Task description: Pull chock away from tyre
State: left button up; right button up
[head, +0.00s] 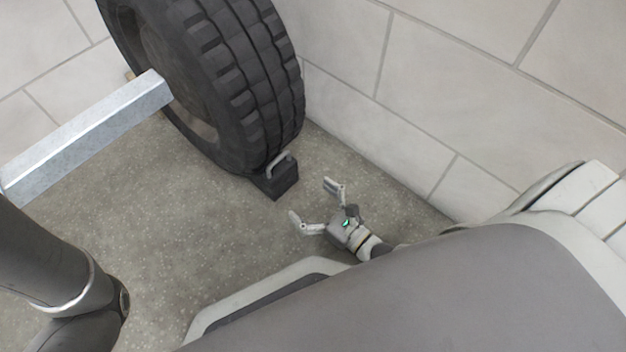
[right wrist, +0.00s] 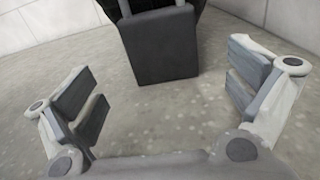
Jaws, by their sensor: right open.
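The black tyre (head: 240,85) stands upright on the floor in the head view. A dark chock (head: 279,181) sits on the floor against the tyre's near side, with a grey metal handle (head: 279,160) on top. My right gripper (head: 312,202) is open and empty, low over the floor, a short way from the chock. In the right wrist view the chock (right wrist: 161,48) is ahead between the two spread fingers (right wrist: 165,97), apart from both; its top is cut off by the frame edge. Part of my left arm shows in the head view, but its gripper does not.
A metal axle beam (head: 85,135) runs from the wheel to the left. A tiled wall (head: 440,90) rises close behind and to the right of the tyre. The speckled floor (head: 170,225) in front of the chock is clear.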

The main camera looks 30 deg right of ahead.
aim_at(286, 180)
jog(key=b+x, duration=0.3)
jog(key=x, duration=0.5)
jog(key=shift+w+a+f+b, duration=0.1)
jog(key=shift+w+f+b, duration=0.05)
jog(key=shift+w+b, duration=0.15)
jog(key=shift+w+a, duration=0.25)
jog(key=shift+w, duration=0.4)
jog(key=c, duration=1.6)
jog(key=shift+s, duration=0.1)
